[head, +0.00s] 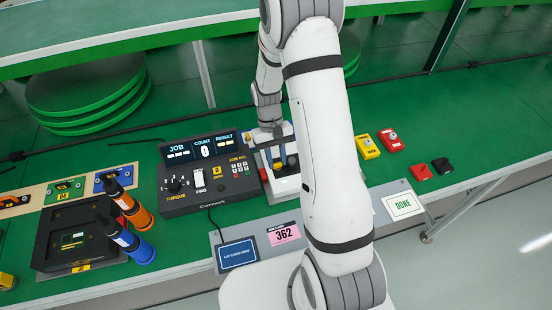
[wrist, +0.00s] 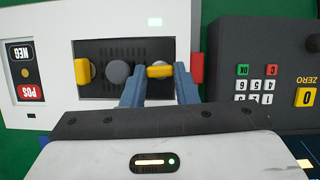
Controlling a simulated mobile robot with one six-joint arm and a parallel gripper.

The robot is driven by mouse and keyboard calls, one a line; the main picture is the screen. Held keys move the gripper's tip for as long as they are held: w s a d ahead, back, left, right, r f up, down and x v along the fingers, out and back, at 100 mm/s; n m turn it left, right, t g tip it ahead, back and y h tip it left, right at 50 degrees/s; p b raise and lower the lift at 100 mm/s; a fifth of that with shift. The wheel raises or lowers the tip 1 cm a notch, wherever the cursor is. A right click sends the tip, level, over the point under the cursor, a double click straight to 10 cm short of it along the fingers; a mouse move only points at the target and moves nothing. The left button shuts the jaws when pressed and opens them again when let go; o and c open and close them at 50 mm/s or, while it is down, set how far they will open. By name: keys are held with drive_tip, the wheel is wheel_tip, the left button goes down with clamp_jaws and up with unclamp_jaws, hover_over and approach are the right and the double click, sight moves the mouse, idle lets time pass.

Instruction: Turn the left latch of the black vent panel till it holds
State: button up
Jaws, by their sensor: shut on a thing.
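The black vent panel (wrist: 133,48) sits in a white housing (wrist: 95,15). In the wrist view, where the lettering is upside down, a yellow latch (wrist: 160,71) lies crosswise at the panel's right end, which is the left side in the head view. My gripper (wrist: 160,82) has its blue-grey fingers on either side of this latch and is shut on it. A second yellow latch (wrist: 84,71) stands lengthwise at the other end. A grey round knob (wrist: 118,71) is between them. In the head view my arm hides much of the housing (head: 284,188).
A red block (wrist: 197,68) is close beside my right finger in the wrist view. The control box (head: 212,180) stands left of the housing in the head view. Yellow (head: 366,146) and red (head: 390,139) parts lie to the right.

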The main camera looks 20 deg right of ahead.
idle(0.5)
drive_tip(key=o, duration=1)
drive_tip(key=p+v, duration=0.5)
drive_tip(key=v, duration=0.3)
drive_tip(key=s+r+t, duration=0.2)
drive_tip(key=s+r, duration=0.1)
drive_tip(key=r, duration=0.5)
drive_tip(key=s+r+t, duration=0.2)
drive_tip(key=s+r, duration=0.1)
drive_tip(key=r, duration=0.5)
drive_tip(key=s+r+t, duration=0.4)
drive_tip(key=s+r, duration=0.3)
drive_tip(key=s, duration=0.4)
drive_tip(key=shift+a+r+m, duration=0.35)
drive_tip(key=shift+m, duration=0.05)
